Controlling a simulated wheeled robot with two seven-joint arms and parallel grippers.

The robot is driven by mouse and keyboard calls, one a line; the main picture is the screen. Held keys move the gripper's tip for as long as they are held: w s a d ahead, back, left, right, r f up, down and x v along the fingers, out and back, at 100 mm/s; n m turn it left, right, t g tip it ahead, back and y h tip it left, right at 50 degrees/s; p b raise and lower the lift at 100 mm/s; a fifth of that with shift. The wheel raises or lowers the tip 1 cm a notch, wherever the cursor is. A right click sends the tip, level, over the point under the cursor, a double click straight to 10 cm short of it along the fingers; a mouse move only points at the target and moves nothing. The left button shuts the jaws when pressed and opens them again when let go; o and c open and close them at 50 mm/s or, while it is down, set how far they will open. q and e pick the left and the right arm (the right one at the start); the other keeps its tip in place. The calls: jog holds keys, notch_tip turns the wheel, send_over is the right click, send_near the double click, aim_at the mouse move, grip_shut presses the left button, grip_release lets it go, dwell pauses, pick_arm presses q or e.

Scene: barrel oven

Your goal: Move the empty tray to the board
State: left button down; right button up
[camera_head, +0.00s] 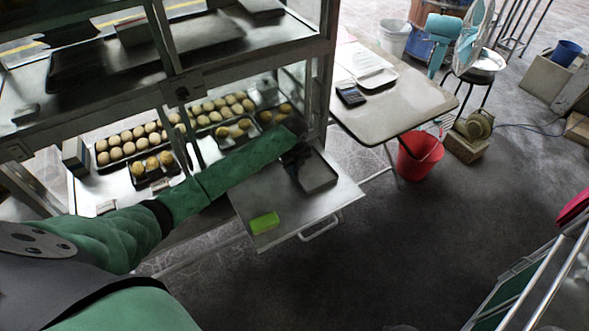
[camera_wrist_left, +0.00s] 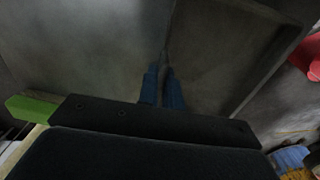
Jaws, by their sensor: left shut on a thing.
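The empty tray (camera_head: 319,175) is small, dark-rimmed and rectangular, over the right part of the pulled-out metal board (camera_head: 260,195). My left gripper (camera_head: 296,158) is at the tray's left side, partly hidden by my green arm. In the left wrist view its blue fingers (camera_wrist_left: 163,86) are shut on the near rim of the tray (camera_wrist_left: 225,50), whose bare interior lies to the right. The board (camera_wrist_left: 75,45) shows to the left there. I cannot tell whether the tray rests on the board or is just above it. My right gripper is not in view.
The glass cabinet (camera_head: 195,85) behind holds trays of round buns (camera_head: 130,143). A side table (camera_head: 395,105) and a red bucket (camera_head: 418,158) stand right. The floor in front is clear.

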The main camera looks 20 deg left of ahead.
pick_arm(q)
jog(key=shift+f, duration=0.35)
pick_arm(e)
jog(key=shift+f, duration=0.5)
pick_arm(q)
jog(key=shift+f, duration=0.1)
jog(key=c, duration=1.6)
grip_release()
jog(key=shift+o, duration=0.2)
